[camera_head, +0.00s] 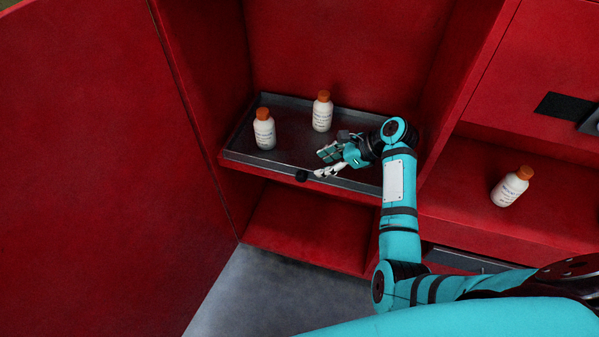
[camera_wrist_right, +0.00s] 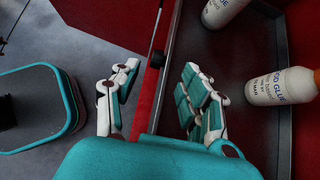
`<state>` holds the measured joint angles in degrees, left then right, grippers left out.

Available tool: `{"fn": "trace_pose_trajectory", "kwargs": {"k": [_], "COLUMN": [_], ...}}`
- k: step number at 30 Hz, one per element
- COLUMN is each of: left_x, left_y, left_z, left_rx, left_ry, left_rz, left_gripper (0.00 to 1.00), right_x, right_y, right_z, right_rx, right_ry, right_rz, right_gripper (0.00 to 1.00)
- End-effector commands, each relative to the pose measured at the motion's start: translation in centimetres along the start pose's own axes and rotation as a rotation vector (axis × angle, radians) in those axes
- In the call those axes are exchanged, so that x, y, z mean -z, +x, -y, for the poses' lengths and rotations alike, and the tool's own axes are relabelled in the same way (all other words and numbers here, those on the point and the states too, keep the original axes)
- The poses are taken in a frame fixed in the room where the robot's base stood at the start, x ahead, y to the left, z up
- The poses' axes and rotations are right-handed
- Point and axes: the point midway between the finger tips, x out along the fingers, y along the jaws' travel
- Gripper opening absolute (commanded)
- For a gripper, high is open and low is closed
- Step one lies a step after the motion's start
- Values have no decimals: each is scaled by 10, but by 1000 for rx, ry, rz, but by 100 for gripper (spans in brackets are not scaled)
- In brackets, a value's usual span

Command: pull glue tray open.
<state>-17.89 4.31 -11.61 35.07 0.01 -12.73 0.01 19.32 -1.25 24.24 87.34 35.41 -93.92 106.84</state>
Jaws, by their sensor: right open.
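The dark grey glue tray (camera_head: 285,161) lies on a shelf of the red cabinet and holds two white glue bottles with orange caps, one on the left (camera_head: 264,129) and one further back (camera_head: 322,111). A round black knob (camera_head: 302,176) sits on the tray's front wall. My right gripper (camera_head: 323,163) is open at the front wall, to the right of the knob. In the right wrist view, the knob (camera_wrist_right: 157,60) shows ahead, between the lines of the spread fingers (camera_wrist_right: 160,82); one finger is on the tray side, the other outside. My left gripper is not in view.
A large red panel (camera_head: 90,170) stands on the left. A third orange-capped bottle (camera_head: 511,186) stands on the right shelf. Below the tray is an empty red compartment (camera_head: 310,228). The grey floor (camera_head: 265,290) in front is clear.

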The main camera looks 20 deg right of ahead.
Motion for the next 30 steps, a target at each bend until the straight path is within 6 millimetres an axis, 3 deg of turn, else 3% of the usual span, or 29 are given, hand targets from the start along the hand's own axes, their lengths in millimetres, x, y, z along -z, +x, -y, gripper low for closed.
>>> {"fn": "trace_pose_trajectory", "kwargs": {"k": [7,15,28,30], "left_x": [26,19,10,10], "left_y": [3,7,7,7], "left_z": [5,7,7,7], "left_rx": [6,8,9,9], "left_ry": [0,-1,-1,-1], "left_rz": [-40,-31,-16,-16], "left_gripper": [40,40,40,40], "right_x": [0,1,1,1], "right_y": [52,93,103,103], "right_z": [-1,-1,0,0], "right_rx": [-4,-1,1,1], "right_ry": [-2,-4,-5,-5], "right_rz": [-1,-3,-3,-3], "right_gripper": [45,45,45,37]}}
